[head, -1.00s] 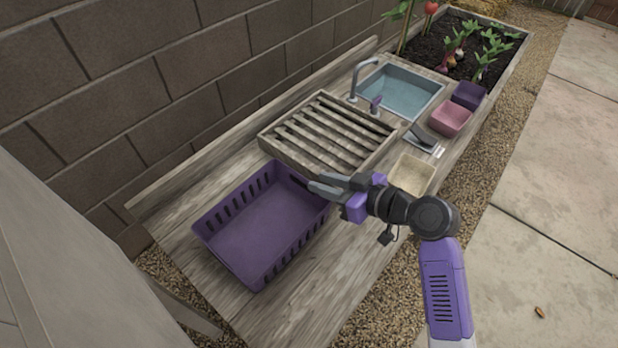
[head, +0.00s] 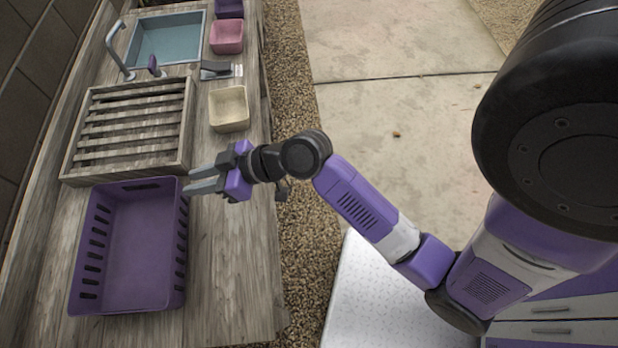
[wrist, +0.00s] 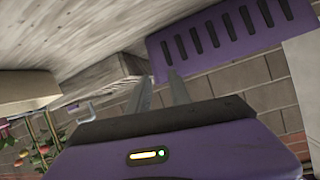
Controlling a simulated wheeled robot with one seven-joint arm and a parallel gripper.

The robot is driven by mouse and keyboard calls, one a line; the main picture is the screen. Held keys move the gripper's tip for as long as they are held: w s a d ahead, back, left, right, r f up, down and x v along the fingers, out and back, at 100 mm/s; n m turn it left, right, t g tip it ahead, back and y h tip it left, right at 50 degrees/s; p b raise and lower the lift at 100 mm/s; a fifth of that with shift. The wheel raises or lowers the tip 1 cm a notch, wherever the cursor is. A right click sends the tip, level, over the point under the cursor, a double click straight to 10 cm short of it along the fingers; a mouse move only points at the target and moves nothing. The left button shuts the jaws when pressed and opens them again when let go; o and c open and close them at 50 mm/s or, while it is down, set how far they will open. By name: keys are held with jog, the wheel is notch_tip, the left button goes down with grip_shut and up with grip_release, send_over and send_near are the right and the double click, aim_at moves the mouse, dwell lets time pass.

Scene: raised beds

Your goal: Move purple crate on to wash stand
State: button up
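The purple crate (head: 130,245) is empty and upright on the wooden bench top, at the lower left of the head view. Its slotted side (wrist: 235,35) fills the upper right of the wrist view. Directly behind it is a slatted wooden rack (head: 130,130), with a sink (head: 165,40) beyond. My gripper (head: 187,179) is beside the crate's far right corner, pointing left. Its two fingers are apart with nothing between them; they also show in the wrist view (wrist: 158,88). I cannot tell whether a fingertip touches the crate.
A beige tub (head: 229,108), a dark scrubber (head: 217,70), a pink tub (head: 227,36) and a dark purple tub (head: 229,8) line the bench's right edge. A faucet (head: 118,50) stands left of the sink. A block wall runs along the left. Bench right of the crate is bare.

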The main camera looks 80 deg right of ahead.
jog(key=s+f+h, duration=0.1)
jog(key=s, duration=0.1)
jog(key=s+a+f+m+h, duration=0.1)
jog(key=s, duration=0.2)
jog(key=s+f+m, duration=0.1)
jog(key=s, duration=0.2)
jog(key=shift+s+a+f+h, duration=0.2)
jog(key=shift+s+f+h, duration=0.1)
jog(key=shift+h, duration=0.1)
jog(key=s+a+r+t, duration=0.1)
jog(key=s+r, duration=0.4)
jog(key=s, duration=0.3)
jog(key=s+a+r+t, duration=0.1)
jog(key=s+r, duration=0.4)
jog(key=s, duration=0.4)
jog(key=shift+a+n+t+h, duration=0.25)
jog(key=shift+n+t+h, duration=0.05)
jog(key=shift+h, duration=0.1)
